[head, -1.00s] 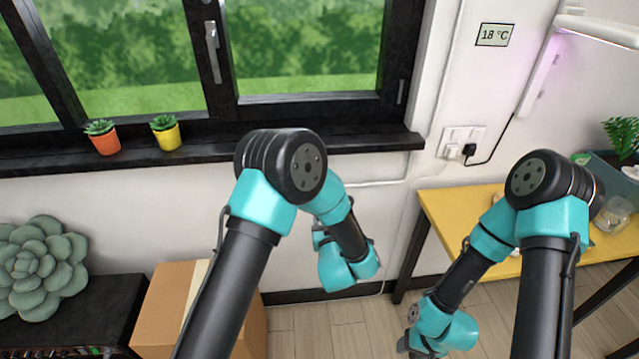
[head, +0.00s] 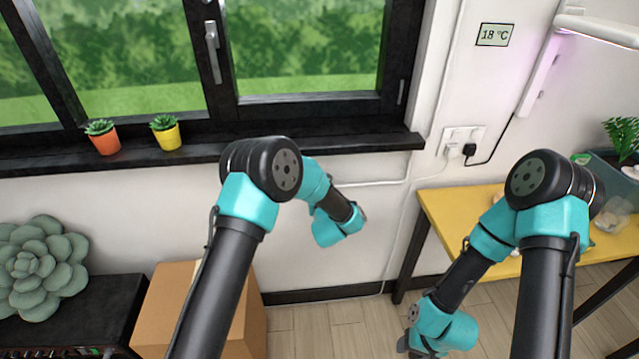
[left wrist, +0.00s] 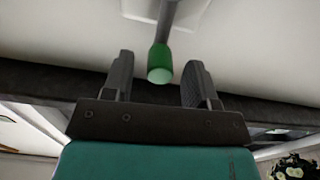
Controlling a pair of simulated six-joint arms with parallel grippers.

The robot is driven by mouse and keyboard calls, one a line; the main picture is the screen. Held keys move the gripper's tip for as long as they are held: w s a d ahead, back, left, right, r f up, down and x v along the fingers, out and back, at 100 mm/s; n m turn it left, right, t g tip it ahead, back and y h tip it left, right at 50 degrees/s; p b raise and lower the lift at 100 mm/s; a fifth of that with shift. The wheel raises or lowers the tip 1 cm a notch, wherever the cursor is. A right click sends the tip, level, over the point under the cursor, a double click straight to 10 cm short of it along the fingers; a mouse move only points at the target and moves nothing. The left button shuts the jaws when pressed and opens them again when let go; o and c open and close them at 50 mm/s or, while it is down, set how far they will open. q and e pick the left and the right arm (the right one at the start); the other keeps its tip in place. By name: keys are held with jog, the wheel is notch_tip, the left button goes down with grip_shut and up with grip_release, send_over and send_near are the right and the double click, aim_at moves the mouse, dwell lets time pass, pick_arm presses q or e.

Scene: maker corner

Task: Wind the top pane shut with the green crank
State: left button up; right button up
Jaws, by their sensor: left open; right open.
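The green crank knob (left wrist: 160,62) hangs at the end of a grey rod in the left wrist view. My left gripper (left wrist: 159,82) is open, with one finger on each side of the knob's lower end; I see gaps on both sides and no grip. In the head view, my left arm reaches toward the wall below the window sill, and its fingers are hidden. The crank does not show there. My right gripper (head: 411,346) is low at the bottom, partly hidden by its wrist, away from the crank. The top pane is not in view; lower window panes (head: 310,45) are.
An orange pot (head: 104,145) and a yellow pot (head: 167,138) stand on the black sill (head: 60,160). A yellow table (head: 450,210) is at right. A cardboard box (head: 165,310) and a black cabinet (head: 95,305) with a large succulent (head: 38,265) are at lower left.

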pick_arm(q)
jog(key=shift+w+a, duration=0.2)
jog(key=shift+w, duration=0.75)
jog(key=shift+w+a, duration=0.2)
jog(key=shift+w, duration=0.7)
jog(key=shift+c, duration=0.3)
grip_shut()
